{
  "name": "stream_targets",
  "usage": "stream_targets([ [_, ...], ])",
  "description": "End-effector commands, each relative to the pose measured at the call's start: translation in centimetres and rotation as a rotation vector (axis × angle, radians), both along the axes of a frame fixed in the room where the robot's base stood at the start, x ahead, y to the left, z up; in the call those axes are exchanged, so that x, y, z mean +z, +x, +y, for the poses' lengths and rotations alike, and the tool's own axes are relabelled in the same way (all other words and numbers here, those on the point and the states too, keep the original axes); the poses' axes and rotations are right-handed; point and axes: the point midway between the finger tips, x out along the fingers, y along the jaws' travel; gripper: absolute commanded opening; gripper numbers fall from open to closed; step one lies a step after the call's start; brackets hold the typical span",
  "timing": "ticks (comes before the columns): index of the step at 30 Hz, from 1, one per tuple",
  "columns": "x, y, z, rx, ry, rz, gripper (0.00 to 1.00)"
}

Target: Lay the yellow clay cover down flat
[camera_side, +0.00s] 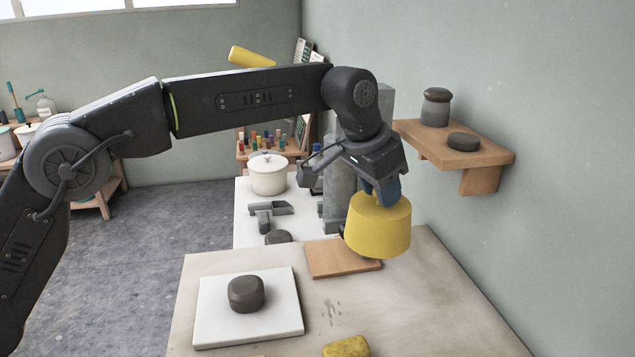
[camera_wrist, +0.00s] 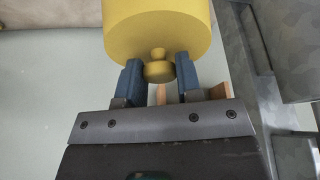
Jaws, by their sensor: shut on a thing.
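The yellow clay cover (camera_side: 378,228) is a wide, round, cup-like piece, hanging slightly tilted in the side view with its knob end up. My gripper (camera_side: 388,190) is above it. In the wrist view the blue fingers of my gripper (camera_wrist: 160,75) are shut on the small round knob of the yellow clay cover (camera_wrist: 155,25). In the side view the cover overlaps the right end of a wooden board (camera_side: 335,258). It looks raised above the worktable (camera_side: 430,310), but the exact gap is hidden. Its underside is not visible.
A white board (camera_side: 215,325) bears a dark clay lump (camera_side: 246,293). A yellow sponge-like block (camera_side: 346,347) lies at the front edge. A grey column (camera_side: 340,190) stands close behind the cover. A wall shelf (camera_side: 490,157) juts out at right. The table's right part is clear.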

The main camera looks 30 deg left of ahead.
Motion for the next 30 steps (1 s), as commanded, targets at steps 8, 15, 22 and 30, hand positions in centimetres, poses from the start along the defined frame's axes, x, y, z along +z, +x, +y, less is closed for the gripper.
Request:
stream_targets([
  [8,-1.4,0.8,-6.5,-0.329,-0.001,-0.002,0.04],
  [15,-2.1,0.6,-8.7,-0.458,0.0,-0.003,0.04],
  [22,-2.5,0.3,-9.8,-0.525,0.0,-0.002,0.04],
  [30,-3.8,0.3,-10.0,-0.533,0.0,-0.001,0.04],
])
